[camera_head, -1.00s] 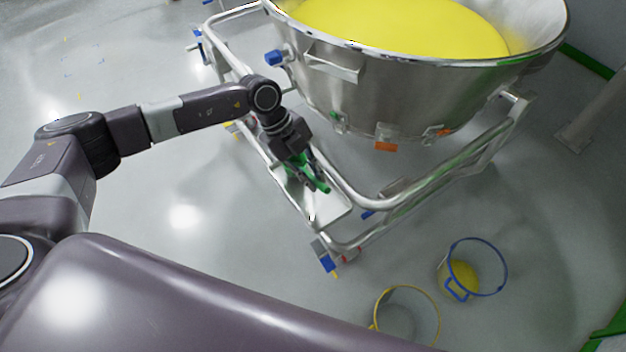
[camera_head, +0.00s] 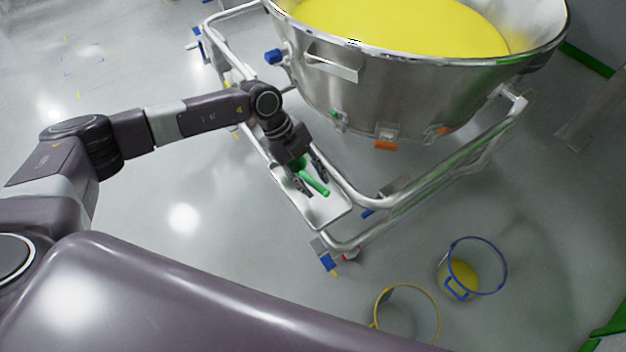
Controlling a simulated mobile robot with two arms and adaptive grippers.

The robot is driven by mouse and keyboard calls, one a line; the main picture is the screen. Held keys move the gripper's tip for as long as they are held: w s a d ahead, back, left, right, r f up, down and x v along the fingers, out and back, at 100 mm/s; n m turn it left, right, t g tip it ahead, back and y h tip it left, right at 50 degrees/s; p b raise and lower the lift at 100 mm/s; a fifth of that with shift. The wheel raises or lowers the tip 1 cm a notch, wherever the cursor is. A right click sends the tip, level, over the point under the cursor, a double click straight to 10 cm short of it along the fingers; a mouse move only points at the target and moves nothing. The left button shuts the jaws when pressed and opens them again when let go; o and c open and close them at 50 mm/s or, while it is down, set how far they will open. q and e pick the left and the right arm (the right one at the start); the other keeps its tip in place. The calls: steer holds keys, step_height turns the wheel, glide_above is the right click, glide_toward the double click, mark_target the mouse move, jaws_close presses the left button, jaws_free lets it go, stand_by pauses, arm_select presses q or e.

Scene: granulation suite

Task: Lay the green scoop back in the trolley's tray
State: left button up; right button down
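The green scoop (camera_head: 315,182) lies at the trolley's tray (camera_head: 328,212), its handle pointing toward the lower right; its other end is hidden under my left gripper. The tray is a small pale metal tray on the near left corner of the trolley frame. My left gripper (camera_head: 311,181) points down over the tray. Its dark fingers are spread, one on each side of the scoop, with a visible gap, so it looks open. Whether the scoop rests fully on the tray floor is hard to tell. My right gripper is not in view.
The trolley's steel frame (camera_head: 425,188) carries a large steel bowl (camera_head: 420,92) filled with yellow powder, close beside my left gripper. A blue-rimmed bucket (camera_head: 490,291) and a yellow-rimmed bucket (camera_head: 436,312) stand on the floor in front. The floor at the left is clear.

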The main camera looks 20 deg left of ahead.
arm_select(q)
steer(key=b+v, duration=0.1)
steer(key=v, duration=1.1)
steer(key=shift+b, duration=0.3)
